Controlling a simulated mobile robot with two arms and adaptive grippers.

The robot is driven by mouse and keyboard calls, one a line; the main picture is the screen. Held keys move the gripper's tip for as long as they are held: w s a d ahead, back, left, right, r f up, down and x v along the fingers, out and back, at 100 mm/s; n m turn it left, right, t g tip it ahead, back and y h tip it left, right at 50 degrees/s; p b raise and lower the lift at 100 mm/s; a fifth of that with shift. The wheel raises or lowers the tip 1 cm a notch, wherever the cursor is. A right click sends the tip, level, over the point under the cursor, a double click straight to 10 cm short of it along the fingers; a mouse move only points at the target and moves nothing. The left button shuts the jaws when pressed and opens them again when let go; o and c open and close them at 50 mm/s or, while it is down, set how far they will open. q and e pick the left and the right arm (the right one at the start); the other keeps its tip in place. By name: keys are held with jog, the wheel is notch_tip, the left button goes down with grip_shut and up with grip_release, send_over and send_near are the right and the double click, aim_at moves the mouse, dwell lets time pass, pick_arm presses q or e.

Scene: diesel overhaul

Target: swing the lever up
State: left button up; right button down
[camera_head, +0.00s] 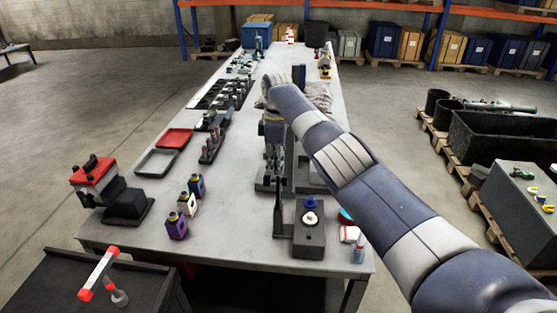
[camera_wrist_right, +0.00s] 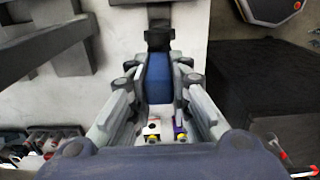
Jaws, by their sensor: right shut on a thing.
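A blue handle (camera_wrist_right: 158,85) with a dark end, which I take to be the lever, lies between the two pale fingers of my right gripper (camera_wrist_right: 156,105) in the wrist view. The gripper is shut on it. In the head view my right arm reaches over the bench, and the right gripper (camera_head: 273,150) points down at a group of dark fixtures near the bench's right side. The lever itself is hidden there by the gripper and arm, so its angle cannot be told. My left gripper is not in view.
The long grey bench (camera_head: 232,205) has bare room at its middle front. A dark box with a blue knob (camera_head: 309,202) stands near the front right. Bottles (camera_head: 196,186), a red tray (camera_head: 174,138) and a red-topped device (camera_head: 93,170) are on the left.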

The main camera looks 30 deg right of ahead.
jog(key=shift+w+a+f+g+h, duration=0.25)
jog(key=shift+a+g+h, duration=0.05)
jog(key=shift+a, duration=0.2)
dwell(0.3)
jog(key=c, duration=1.6)
grip_release()
jog(key=shift+o, duration=0.6)
jog(key=shift+w, duration=0.1)
jog(key=shift+r, duration=0.1)
jog(key=shift+d, duration=0.15)
